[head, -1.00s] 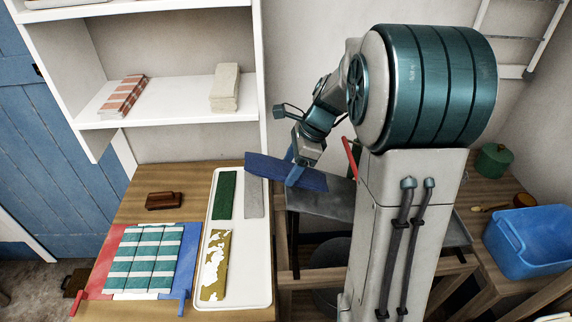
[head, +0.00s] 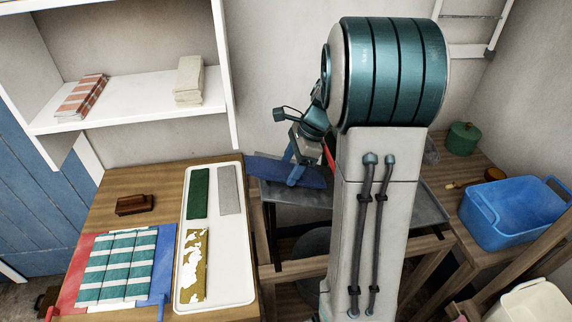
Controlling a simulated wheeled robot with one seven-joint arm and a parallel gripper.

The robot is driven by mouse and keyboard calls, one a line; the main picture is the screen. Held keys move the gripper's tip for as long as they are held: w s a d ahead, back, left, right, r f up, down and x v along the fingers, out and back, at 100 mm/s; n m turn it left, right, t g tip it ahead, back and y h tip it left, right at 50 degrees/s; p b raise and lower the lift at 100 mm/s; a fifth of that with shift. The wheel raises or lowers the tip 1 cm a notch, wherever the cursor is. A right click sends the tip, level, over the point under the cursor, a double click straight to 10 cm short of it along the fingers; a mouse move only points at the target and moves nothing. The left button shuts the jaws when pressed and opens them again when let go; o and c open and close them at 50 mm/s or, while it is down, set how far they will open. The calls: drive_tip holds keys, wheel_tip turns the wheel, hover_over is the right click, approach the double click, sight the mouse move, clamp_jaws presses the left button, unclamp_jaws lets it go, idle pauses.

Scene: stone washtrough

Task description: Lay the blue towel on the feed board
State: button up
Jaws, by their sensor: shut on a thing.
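The blue towel (head: 262,167) is a flat, dark blue strip in the head view. My gripper (head: 295,176) is shut on it near its middle, with the fingers pointing down. The towel lies across the view above or on a grey metal surface (head: 288,194) on a wooden stand. I cannot tell whether it touches that surface. The grey surface may be the feed board, but my arm hides much of it, so I cannot be sure.
A white tray (head: 219,266) holds green, grey and gold-white cloths. Left of it, a striped teal cloth (head: 118,266) lies on a red and blue board (head: 68,290), behind which sits a brown brush (head: 135,204). A blue tub (head: 515,222) and green pot (head: 462,138) stand right.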

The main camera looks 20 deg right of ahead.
drive_tip(key=o, duration=1.3)
drive_tip(key=v, duration=1.3)
drive_tip(key=shift+d+r+b, duration=0.1)
drive_tip(key=shift+r+b, duration=0.2)
drive_tip(key=shift+r, duration=0.1)
drive_tip(key=s+a+f+n+h, duration=0.1)
drive_tip(key=s+a+f+n, duration=0.1)
drive_tip(key=s+a+n, duration=0.2)
drive_tip(key=s+a+f+n+t+h, duration=0.1)
drive_tip(key=s+a+f+n+h, duration=0.1)
drive_tip(key=s+a+n, duration=0.3)
drive_tip(key=s+a+f+n+t+h, duration=0.1)
drive_tip(key=s+a+n, duration=0.3)
drive_tip(key=s+n, duration=0.4)
drive_tip(key=shift+s+a+f+n+h, duration=0.1)
drive_tip(key=shift+a+f+n+h, duration=0.1)
drive_tip(key=shift+f+n, duration=0.45)
drive_tip(key=shift+s+a+f+n+h, duration=0.15)
drive_tip(key=shift+a+f+n+h, duration=0.1)
drive_tip(key=shift+n, duration=0.8)
